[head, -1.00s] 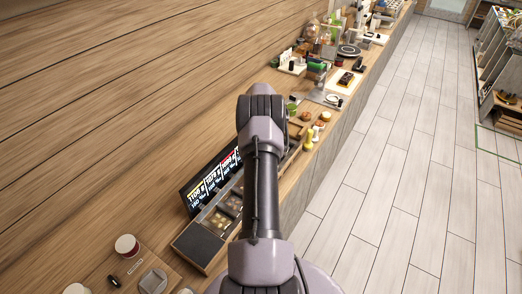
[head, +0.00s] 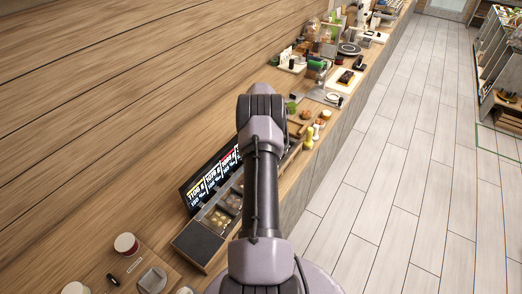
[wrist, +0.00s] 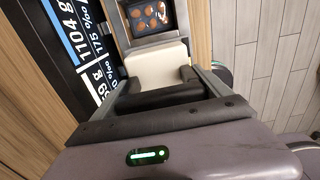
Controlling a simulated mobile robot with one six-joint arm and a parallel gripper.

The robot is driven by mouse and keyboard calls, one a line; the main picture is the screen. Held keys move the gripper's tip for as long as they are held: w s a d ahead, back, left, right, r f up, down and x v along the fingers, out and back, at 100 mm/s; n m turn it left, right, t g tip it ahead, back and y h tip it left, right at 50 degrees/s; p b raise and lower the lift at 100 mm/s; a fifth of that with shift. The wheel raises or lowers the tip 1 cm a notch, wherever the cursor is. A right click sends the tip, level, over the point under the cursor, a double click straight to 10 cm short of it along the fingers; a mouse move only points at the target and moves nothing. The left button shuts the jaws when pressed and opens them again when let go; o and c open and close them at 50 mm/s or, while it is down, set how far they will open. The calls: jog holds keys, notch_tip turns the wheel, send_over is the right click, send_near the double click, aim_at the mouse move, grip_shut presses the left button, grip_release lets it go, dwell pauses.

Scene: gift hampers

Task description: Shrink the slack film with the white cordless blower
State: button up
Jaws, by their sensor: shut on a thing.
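My gripper (wrist: 160,82) shows in the wrist view, its two fingers on either side of a white body with a black part. It is shut on this thing, which I take to be the white cordless blower (wrist: 156,66). Just beyond the white body is a dark-framed box (wrist: 148,20) with several round brown pieces in it. I cannot make out whether slack film covers it. In the head view my arm hides the gripper and the blower.
A dark display board (head: 212,178) with coloured numbers stands along the counter, left of my arm; it also shows in the wrist view (wrist: 88,45). Several goods crowd the far counter. The floor at right (head: 400,180) is clear.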

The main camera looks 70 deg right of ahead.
dwell(0.4)
jog(key=shift+r+p, duration=1.05)
jog(key=shift+r, duration=0.6)
jog(key=shift+f, duration=0.1)
